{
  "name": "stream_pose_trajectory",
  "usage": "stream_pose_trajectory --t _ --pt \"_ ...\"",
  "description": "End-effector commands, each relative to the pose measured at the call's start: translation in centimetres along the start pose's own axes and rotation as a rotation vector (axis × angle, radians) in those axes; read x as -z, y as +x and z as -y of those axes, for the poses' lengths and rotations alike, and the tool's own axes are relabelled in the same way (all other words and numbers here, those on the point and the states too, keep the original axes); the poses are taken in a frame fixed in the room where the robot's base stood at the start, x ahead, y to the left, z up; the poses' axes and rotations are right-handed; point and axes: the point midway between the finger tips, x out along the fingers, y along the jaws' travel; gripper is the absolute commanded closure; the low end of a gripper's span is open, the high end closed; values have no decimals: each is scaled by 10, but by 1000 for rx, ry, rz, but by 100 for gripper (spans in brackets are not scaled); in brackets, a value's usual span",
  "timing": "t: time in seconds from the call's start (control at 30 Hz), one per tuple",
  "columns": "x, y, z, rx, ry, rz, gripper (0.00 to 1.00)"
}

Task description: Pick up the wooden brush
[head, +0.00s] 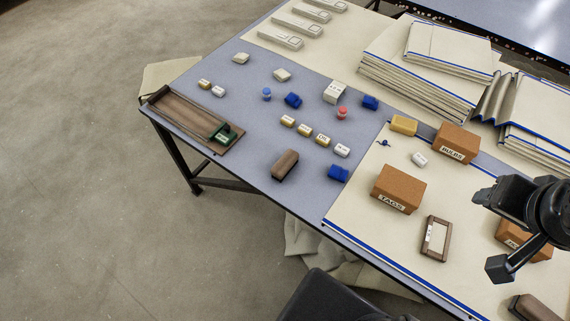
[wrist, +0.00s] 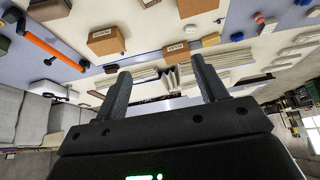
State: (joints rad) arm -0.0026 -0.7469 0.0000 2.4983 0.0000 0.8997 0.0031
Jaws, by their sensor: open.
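A brown wooden block with a dark underside, which looks like the wooden brush (head: 286,164), lies on the blue-grey table top near its front edge, left of the cream cloth. A similar brown block (head: 535,308) is cut off at the lower right edge; I cannot tell what it is. My gripper (head: 492,232) is at the right, above the cream cloth and well apart from the brush. Its two fingers are spread with nothing between them, as also in the wrist view (wrist: 161,70). I cannot clearly make out the brush in the wrist view.
Folded cloth stacks (head: 415,85) lie behind.

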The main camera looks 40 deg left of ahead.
Motion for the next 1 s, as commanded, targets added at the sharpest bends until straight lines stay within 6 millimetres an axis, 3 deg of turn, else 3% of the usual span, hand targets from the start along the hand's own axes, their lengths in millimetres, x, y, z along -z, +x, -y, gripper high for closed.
stream_pose_trajectory --t 0.17,0.47,0.77,1.0 --pt "17 10 16 26 -1 34 35" --pt "63 51 86 88 12 147 35" --pt "81 106 183 109 18 264 35" --pt "65 155 271 97 14 352 35"
